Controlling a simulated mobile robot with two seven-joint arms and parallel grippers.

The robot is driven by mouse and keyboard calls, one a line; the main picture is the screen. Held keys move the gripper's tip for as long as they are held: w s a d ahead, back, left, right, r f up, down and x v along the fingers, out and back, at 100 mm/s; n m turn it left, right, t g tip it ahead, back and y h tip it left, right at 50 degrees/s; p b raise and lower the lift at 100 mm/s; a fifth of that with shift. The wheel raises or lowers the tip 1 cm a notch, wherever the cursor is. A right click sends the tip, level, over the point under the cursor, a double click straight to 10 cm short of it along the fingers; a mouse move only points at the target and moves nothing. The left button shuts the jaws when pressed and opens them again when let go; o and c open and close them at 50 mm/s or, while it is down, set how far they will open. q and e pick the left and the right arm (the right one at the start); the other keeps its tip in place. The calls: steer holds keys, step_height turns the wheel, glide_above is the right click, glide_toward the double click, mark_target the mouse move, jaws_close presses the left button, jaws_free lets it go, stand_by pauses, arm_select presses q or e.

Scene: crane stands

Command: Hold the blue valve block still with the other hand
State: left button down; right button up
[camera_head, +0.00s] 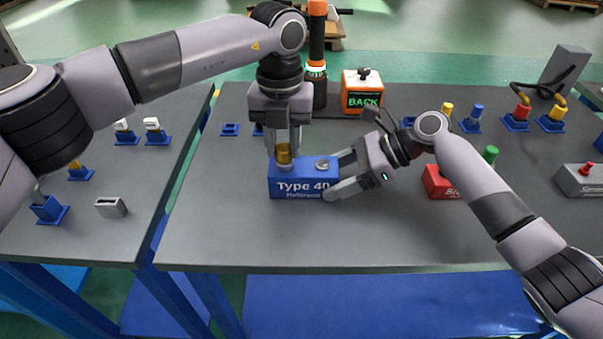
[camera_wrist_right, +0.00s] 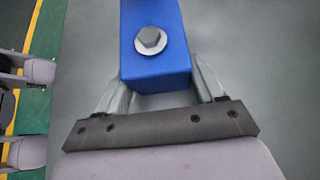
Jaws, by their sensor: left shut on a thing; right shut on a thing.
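The blue valve block (camera_head: 300,190), marked "Type 40", sits on the grey table top (camera_head: 235,240). It also shows in the right wrist view (camera_wrist_right: 155,65), with a grey hex fitting (camera_wrist_right: 150,40) on its top. My right gripper (camera_head: 338,176) comes from the right and is shut on the block's right end, one finger on each side; the fingers also show in the right wrist view (camera_wrist_right: 160,95). My left gripper (camera_head: 284,143) points down from above and is shut on a brass-coloured cylindrical part (camera_head: 284,154) at the block's left top. Whether that part touches the block's fitting is hard to tell.
An orange box marked "BACK" (camera_head: 362,93) and a dark post with an orange top (camera_head: 317,50) stand behind. A red block (camera_head: 438,183) lies right of my right gripper. Several coloured pieces in blue holders stand at the back right. The table front is clear.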

arm_select(q)
steer(key=shift+r+n, duration=0.1)
steer(key=shift+n, duration=0.9)
steer(key=c, duration=0.7)
jaws_free()
steer(key=shift+c, duration=0.8)
